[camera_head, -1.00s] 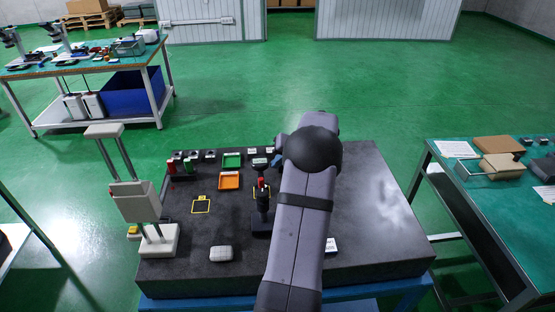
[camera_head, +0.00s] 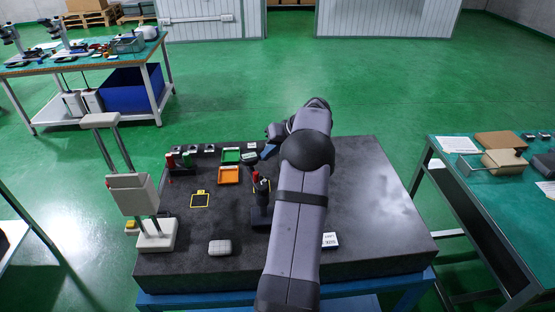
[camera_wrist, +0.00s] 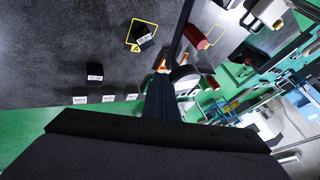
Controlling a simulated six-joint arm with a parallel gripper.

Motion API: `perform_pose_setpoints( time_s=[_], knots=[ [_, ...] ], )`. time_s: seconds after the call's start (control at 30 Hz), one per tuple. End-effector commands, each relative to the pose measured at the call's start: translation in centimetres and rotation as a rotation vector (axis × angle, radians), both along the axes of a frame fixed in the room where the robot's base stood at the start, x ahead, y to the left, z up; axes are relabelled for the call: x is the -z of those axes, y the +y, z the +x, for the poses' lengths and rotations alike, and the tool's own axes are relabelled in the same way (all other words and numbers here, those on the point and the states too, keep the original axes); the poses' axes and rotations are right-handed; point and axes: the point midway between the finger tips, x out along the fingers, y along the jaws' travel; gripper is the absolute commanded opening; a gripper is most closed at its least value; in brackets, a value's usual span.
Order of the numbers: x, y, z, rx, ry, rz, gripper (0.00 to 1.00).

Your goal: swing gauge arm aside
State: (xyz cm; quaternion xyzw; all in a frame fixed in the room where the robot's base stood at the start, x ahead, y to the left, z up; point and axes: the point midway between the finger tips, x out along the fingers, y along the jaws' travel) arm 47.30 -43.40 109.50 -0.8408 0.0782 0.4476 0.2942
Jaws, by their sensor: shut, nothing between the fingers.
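My gripper (camera_head: 267,152) shows as a bluish tip at the back of the dark slab, left of my forearm. In the wrist view my shut fingers (camera_wrist: 163,97) point up from the dark gripper body, with nothing between them. A thin dark bar (camera_wrist: 181,35), which looks like the gauge arm, runs down to beside the fingertips; I cannot tell whether they touch. A pale round part (camera_wrist: 184,73) is right of the fingers. In the head view, a dark stand (camera_head: 261,216) with a red-topped part (camera_head: 256,177) stands left of my arm, which partly hides it.
A tall pale stand (camera_head: 133,195) is at the left edge. The slab's right side is clear.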

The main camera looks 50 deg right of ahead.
Motion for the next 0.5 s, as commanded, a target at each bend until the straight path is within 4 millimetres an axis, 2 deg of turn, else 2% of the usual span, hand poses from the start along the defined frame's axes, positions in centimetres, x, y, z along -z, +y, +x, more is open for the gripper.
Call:
perform_pose_setpoints(
  time_s=[0.3, 0.5],
  knots=[
    [0.1, 2.6, 2.7, -0.009, -0.001, 0.0, 0.0],
    [0.0, 4.4, 4.1, -0.183, -0.001, 0.001, 0.0]
  ],
)
